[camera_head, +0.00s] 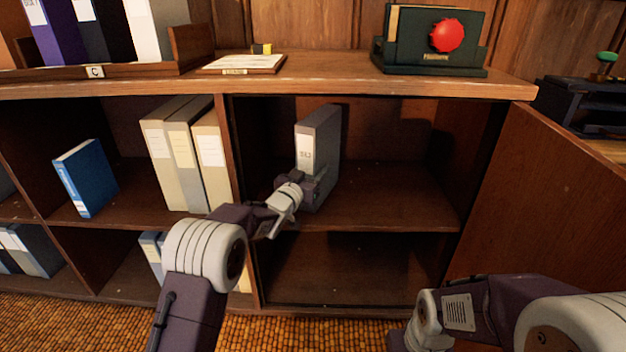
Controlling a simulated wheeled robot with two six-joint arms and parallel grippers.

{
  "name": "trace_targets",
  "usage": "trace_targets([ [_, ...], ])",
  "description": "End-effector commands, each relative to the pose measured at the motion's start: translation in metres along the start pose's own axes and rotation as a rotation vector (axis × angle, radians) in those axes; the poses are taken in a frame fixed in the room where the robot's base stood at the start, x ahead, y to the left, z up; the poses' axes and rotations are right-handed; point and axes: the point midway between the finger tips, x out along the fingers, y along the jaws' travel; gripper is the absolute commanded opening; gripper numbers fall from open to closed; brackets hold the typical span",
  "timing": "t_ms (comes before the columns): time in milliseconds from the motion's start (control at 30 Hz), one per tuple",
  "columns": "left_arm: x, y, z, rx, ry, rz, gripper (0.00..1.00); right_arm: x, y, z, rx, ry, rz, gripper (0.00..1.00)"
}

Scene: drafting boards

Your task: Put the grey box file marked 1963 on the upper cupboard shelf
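The grey box file (323,135), with a pale spine label whose marking is too small to read surely, is upright at the left of the open cupboard's upper shelf (400,195). Its base is at or very near the shelf board; my gripper partly hides it. My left gripper (308,186) is at the lower part of its spine, with fingers at both sides, and appears shut on it. My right arm is low at the bottom right, outside the cupboard; its gripper is not clearly seen.
The cupboard door (548,205) stands open at the right. The upper shelf right of the grey file and the lower shelf (345,283) are empty. A green holder with a red disc (446,36) stands on top.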

Motion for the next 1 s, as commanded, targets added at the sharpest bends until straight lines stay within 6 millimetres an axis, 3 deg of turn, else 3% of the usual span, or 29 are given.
trace_targets([
  [333,0.000,0.000,-0.001,0.001,0.007,0.001,0.00,0.002,0.000,0.000,0.000,0.001,0.000,0.33],
  [367,0.000,0.000,0.002,0.000,-0.002,0.000,0.61,0.001,0.000,0.000,0.000,0.001,0.000,0.33],
  [400,0.000,0.000,0.002,0.000,-0.002,0.000,0.72,0.001,0.000,0.000,0.000,0.001,0.000,0.33],
  [767,0.000,0.000,-0.003,0.001,-0.001,0.000,0.74,-0.002,0.000,-0.001,0.000,0.001,0.000,0.33],
  [1000,-0.033,0.000,-0.005,-0.001,-0.005,-0.001,0.74,-0.015,0.000,-0.002,0.000,0.001,0.000,0.33],
])
